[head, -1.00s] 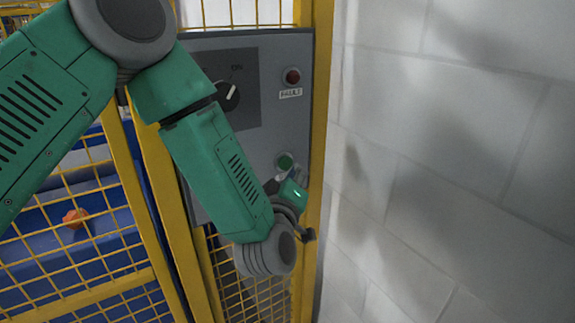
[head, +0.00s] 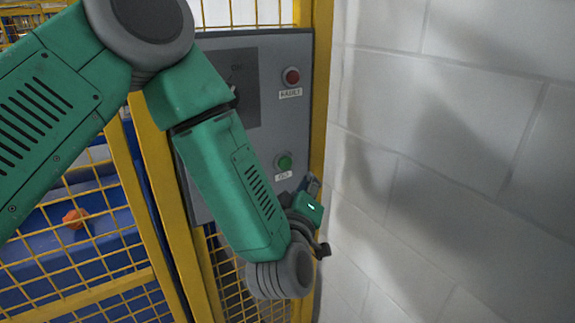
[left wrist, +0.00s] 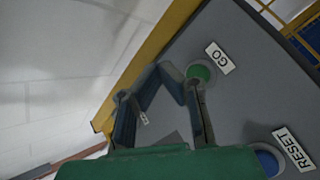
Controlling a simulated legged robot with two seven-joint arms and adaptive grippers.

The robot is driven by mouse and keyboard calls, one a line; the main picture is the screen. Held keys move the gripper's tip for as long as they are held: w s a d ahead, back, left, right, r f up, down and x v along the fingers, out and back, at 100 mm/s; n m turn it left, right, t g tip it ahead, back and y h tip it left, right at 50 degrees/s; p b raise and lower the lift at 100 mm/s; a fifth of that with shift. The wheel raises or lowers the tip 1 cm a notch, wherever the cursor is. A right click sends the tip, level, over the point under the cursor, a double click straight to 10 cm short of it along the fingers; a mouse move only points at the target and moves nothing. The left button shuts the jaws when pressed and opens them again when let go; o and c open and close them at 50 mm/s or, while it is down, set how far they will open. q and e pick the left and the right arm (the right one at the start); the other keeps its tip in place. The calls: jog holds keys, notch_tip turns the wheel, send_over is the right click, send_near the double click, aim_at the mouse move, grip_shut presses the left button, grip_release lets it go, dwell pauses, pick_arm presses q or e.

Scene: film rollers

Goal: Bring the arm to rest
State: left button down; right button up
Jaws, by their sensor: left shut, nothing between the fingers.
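My left arm (head: 225,180) reaches down across the grey control panel (head: 262,130). My left gripper (head: 313,184) is shut and empty, below and to the right of the green button (head: 284,162) in the head view. In the left wrist view the fingers of my left gripper (left wrist: 168,75) come together beside the green button (left wrist: 202,72) labelled GO. The blue button (left wrist: 268,162) labelled RESET is at the lower right there. My right gripper is in neither view.
A red button (head: 291,77) labelled FAULT is higher on the panel. A yellow mesh fence (head: 110,235) is on the left, with an orange object (head: 75,218) behind it. A white block wall (head: 460,150) stands close on the right.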

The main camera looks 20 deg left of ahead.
pick_arm(q)
jog(key=s+a+f+m+g+h, duration=0.2)
jog(key=s+f+m+g, duration=0.3)
jog(key=f, duration=0.6)
jog(key=s+a+f+m+g+h, duration=0.1)
jog(key=s+f+m+g, duration=0.15)
jog(key=s+f, duration=0.6)
jog(key=s+a+f+m+g, duration=0.1)
jog(key=s+a+f+g, duration=0.2)
jog(key=s, duration=0.4)
jog(key=s+a+f+m+g, duration=0.1)
jog(key=s+a+f+g, duration=0.2)
jog(key=s+f, duration=0.3)
jog(key=s+a+f+m+g+y, duration=0.1)
jog(key=s+a+f+g, duration=0.3)
jog(key=s, duration=0.4)
jog(key=shift+s+f+m, duration=0.2)
jog(key=shift+s+m, duration=0.05)
jog(key=shift+m, duration=0.3)
jog(key=shift+g, duration=0.25)
